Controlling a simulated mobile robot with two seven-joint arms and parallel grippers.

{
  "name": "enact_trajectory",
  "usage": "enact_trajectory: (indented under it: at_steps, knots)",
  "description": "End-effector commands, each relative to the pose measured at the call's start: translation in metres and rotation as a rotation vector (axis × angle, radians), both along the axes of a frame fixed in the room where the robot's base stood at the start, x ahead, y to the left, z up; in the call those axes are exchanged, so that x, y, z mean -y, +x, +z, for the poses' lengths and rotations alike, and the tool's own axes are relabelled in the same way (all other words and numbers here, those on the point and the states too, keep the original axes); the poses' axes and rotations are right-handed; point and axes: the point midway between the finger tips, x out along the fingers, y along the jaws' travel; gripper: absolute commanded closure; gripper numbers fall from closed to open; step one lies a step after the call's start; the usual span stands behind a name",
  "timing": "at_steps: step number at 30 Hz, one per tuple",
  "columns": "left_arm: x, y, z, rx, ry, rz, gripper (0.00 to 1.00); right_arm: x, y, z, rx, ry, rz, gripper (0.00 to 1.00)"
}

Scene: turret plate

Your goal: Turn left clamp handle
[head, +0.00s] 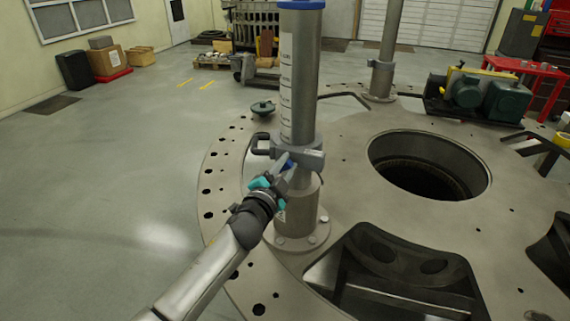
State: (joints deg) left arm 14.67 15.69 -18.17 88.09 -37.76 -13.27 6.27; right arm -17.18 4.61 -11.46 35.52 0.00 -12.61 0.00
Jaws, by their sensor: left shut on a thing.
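A grey post (298,70) with a blue top rim stands upright on the turret plate (230,175). A grey clamp (312,160) wraps around its lower part, and a black loop (257,144) sticks out at the clamp's left side. My left gripper (287,166) reaches in from the lower left, in front of the post. Its grey fingers are shut on a small blue clamp handle (289,163) at the front of the clamp. The fingers hide most of the handle, so its exact angle cannot be told. My right gripper is not in view.
The plate has a large round hole (425,165) to the right and a black-lined opening (400,260) at the front. A second post (383,60) and a green motor unit (480,95) stand farther back. A green knob-like part (263,108) lies behind the clamp.

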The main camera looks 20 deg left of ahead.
Motion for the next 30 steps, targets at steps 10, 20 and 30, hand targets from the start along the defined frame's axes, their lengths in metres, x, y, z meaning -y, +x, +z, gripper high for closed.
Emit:
enact_trajectory:
  at_steps: [10, 20, 30]
  knots:
    - [0.0024, -0.0003, -0.0053, 0.032, 0.324, 0.0, 1.0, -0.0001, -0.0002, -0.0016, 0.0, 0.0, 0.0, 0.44]
    - [0.0033, -0.0004, -0.0093, 0.057, 0.569, 0.001, 1.0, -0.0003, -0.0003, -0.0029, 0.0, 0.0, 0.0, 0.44]
    - [0.0031, -0.0004, -0.0111, 0.069, 0.692, 0.001, 1.0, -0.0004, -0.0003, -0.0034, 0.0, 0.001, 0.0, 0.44]
